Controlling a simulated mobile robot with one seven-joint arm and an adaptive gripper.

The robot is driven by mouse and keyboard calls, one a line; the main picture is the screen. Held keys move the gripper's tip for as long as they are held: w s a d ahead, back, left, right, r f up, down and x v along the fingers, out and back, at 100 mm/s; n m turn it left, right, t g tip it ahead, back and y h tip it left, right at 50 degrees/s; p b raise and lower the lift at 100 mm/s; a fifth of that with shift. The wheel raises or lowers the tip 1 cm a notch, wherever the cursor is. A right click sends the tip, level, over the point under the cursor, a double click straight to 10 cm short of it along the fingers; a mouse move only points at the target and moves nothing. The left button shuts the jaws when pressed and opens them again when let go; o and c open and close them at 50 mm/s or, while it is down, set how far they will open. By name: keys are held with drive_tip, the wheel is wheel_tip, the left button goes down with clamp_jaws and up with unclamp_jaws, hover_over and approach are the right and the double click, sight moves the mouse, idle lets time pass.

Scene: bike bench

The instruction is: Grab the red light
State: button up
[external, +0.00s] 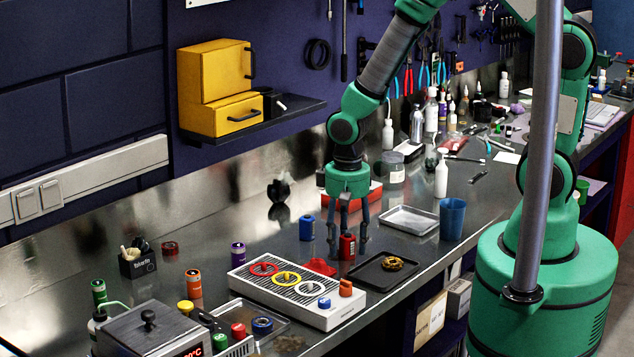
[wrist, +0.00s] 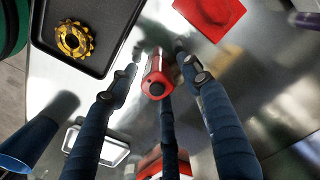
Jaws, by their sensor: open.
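The red light (external: 347,247) looks like a small red cylinder standing on the metal bench, behind the dark tray. In the wrist view the red light (wrist: 157,72) shows its dark round end, between my fingers. My gripper (external: 347,238) points down over it, with fingers on its left and right sides. In the wrist view my gripper (wrist: 158,52) is open, its fingers spread around the light. I see no clear grip on it; whether a finger touches it I cannot tell.
A dark tray with a golden sprocket (external: 393,263) lies close to the right. A flat red piece (external: 319,266) and a slotted white box (external: 333,319) are in front. A blue cylinder (external: 307,228) stands left, a blue cup (external: 452,219) and metal tray (external: 409,219) right.

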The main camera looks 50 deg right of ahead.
drive_tip(key=shift+f, duration=0.45)
